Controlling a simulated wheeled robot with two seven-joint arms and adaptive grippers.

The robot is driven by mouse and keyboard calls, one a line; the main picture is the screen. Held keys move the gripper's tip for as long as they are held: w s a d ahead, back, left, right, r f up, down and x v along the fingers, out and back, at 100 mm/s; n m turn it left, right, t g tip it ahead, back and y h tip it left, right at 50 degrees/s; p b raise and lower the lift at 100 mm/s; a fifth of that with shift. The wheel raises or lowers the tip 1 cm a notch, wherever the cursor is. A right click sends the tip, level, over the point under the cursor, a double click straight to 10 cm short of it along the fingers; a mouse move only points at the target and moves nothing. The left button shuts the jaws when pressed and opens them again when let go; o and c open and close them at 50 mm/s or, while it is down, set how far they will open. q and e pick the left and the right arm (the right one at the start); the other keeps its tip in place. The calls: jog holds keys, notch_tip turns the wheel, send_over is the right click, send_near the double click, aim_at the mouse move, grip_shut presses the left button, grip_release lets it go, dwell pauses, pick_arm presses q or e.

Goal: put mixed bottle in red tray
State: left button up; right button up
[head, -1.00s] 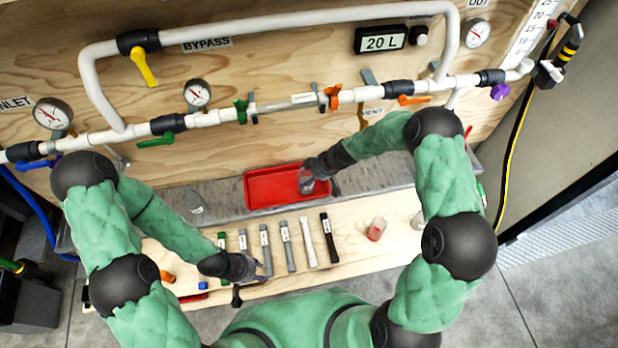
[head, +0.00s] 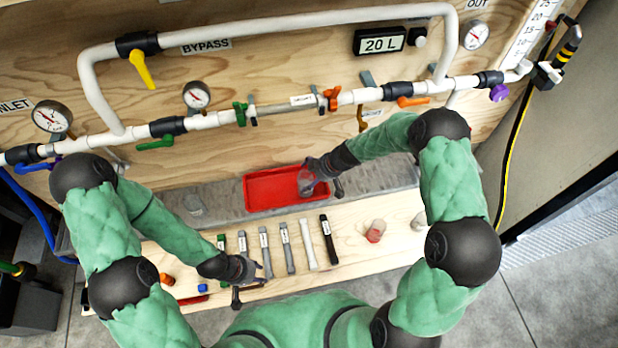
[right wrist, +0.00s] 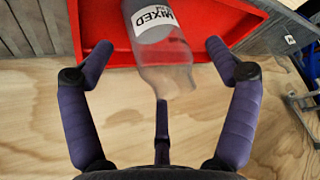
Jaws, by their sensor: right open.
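The red tray (head: 262,192) sits behind the wooden bench board; its red floor also shows in the right wrist view (right wrist: 222,18). The clear mixed bottle (head: 307,184) is at the tray's right part. In the right wrist view the bottle (right wrist: 152,58) shows its white MIXED label and overlaps the tray and its near edge; I cannot tell if it rests fully on the floor. My right gripper (right wrist: 160,50) is open, its fingers spread on both sides of the bottle with visible gaps. My left gripper (head: 262,277) is low over the bench's left part; its jaws are unclear.
Several labelled strips (head: 286,248) lie on the bench board (head: 350,262). A small cup with red contents (head: 375,231) stands to their right. White pipes (head: 290,18) with valves and gauges run along the wooden wall behind.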

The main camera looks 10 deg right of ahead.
jog(key=p+v, duration=0.1)
jog(key=v, duration=0.8)
jog(key=s+a+f+m+g, duration=0.1)
jog(key=s+f+m, duration=0.3)
jog(key=s, duration=0.4)
jog(key=s+a+f+m+g, duration=0.1)
jog(key=s+a+f+m, duration=0.3)
jog(key=s, duration=0.4)
jog(key=s+a+f+m+g+h, duration=0.1)
jog(key=s+a+f+m, duration=0.2)
jog(key=s+f+m, duration=0.2)
jog(key=s, duration=0.3)
jog(key=shift+s, duration=0.35)
